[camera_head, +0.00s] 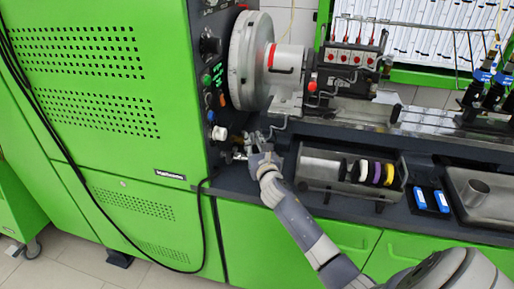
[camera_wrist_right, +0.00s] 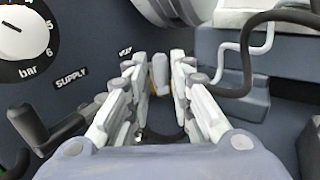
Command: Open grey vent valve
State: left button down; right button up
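A small upright light-grey handle (camera_wrist_right: 160,74) is in the middle of the right wrist view, beside a partly covered label that seems to read VENT. My right gripper (camera_wrist_right: 158,84) is open, with one finger on each side of this handle. The fingertips reach about as far as the handle; whether either touches it I cannot tell. In the head view my right gripper (camera_head: 252,148) is at the right side of the green cabinet, low by the panel, and hides the grey handle there. My left gripper is not in view.
A dark lever (camera_wrist_right: 48,128) labelled SUPPLY and a bar gauge (camera_wrist_right: 24,32) are left of my fingers. A dark hose (camera_wrist_right: 243,72) curves at the right. In the head view a tray of coloured rings (camera_head: 345,172) stands right of my gripper, and a large round drum (camera_head: 250,60) is above.

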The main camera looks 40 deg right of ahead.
jog(key=v, duration=1.1)
jog(key=shift+s, duration=0.45)
